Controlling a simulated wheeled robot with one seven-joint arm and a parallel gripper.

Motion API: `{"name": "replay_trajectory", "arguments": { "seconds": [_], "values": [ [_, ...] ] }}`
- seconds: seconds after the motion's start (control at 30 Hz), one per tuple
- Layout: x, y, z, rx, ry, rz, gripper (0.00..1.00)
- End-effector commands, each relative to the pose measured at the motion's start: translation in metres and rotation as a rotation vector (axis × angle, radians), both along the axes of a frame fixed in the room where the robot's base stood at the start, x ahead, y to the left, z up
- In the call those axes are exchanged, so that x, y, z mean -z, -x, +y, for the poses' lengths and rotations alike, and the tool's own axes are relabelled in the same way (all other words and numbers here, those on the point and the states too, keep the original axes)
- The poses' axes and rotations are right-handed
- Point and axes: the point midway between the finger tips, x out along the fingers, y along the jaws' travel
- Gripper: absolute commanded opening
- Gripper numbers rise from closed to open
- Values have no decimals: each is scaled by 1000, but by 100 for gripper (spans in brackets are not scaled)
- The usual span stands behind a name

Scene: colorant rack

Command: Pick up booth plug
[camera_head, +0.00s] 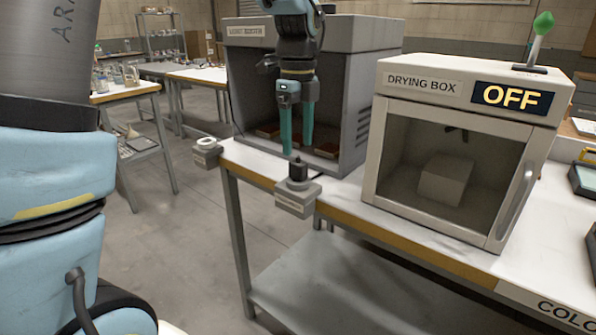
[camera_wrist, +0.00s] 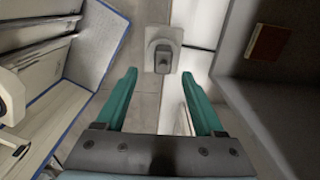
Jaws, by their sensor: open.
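A dark plug (camera_head: 298,171), which I take for the booth plug, stands upright in a grey socket box (camera_head: 295,200) at the table's front edge. In the wrist view, the plug (camera_wrist: 161,56) and its box (camera_wrist: 163,37) lie just beyond the fingertips, roughly centred between them. My gripper (camera_head: 297,149) points down above the plug with its teal fingers apart and empty. It also shows open in the wrist view (camera_wrist: 159,73). A gap between fingertips and plug is hard to judge in the head view.
The light booth (camera_head: 360,95) stands close behind my gripper. A drying box (camera_head: 450,150), marked OFF, stands to the right. A second grey socket box (camera_head: 206,152) with a round top is at the table's left corner. The floor in front is clear.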

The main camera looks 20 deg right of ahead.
Motion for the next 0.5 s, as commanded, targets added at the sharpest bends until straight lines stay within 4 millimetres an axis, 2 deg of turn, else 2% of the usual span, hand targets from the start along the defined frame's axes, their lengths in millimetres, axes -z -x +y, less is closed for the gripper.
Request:
{"name": "replay_trajectory", "arguments": {
  "seconds": [0.23, 0.5],
  "values": [
    [18, -1, 0, -2, -2, 2, 70],
    [56, -4, -2, -3, -2, 2, 70]
  ]
}}
